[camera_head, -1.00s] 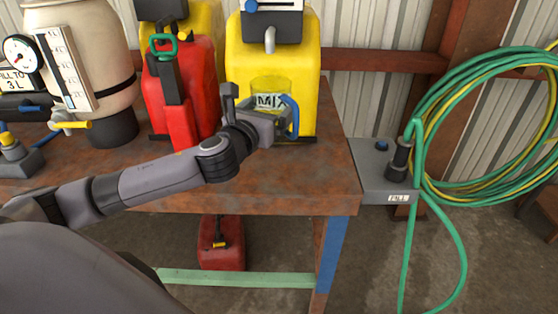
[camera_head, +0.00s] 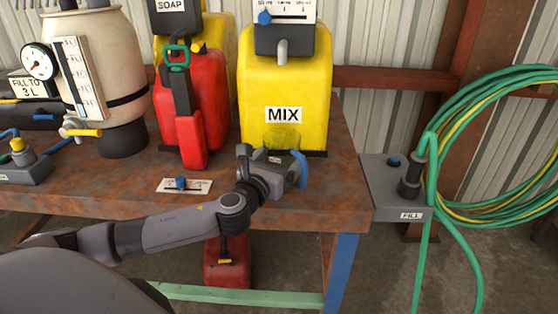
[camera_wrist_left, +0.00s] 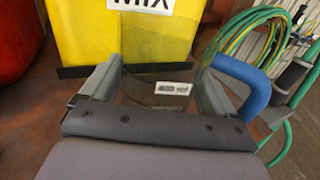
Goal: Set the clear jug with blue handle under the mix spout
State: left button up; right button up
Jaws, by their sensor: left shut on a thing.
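The clear jug (camera_head: 285,138) with a blue handle (camera_head: 299,170) is in front of the yellow MIX container (camera_head: 312,85). My left gripper (camera_head: 270,163) is shut on the jug's body and hides much of it. The wrist view shows the clear jug wall (camera_wrist_left: 150,90) between the two fingers, with the blue handle (camera_wrist_left: 246,82) to the right. The mix spout (camera_head: 282,50) shows well above the jug in the head view, with a gap between them. I cannot tell whether the jug's base touches the table. My right gripper is not in view.
A red can (camera_head: 190,110) stands left of the MIX container, before a yellow SOAP container (camera_head: 227,50). A small slider plate (camera_head: 185,186) lies near the rusty table's (camera_head: 110,195) front edge. A beige tank (camera_head: 105,65) is at left, a grey FILL station (camera_head: 375,185) and hose at right.

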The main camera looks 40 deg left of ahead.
pick_arm(q)
jog(key=o, duration=0.8)
jog(key=shift+f, duration=0.1)
jog(key=shift+r, duration=0.25)
jog(key=shift+s+f, duration=0.2)
jog(key=shift+s, duration=0.1)
jog(key=s, duration=0.3)
jog(key=s+d, duration=0.1)
jog(key=s, duration=0.7)
jog(key=shift+s+d+r+b, duration=0.1)
jog(key=shift+s+d+b, duration=0.05)
jog(key=shift+d+b, duration=0.2)
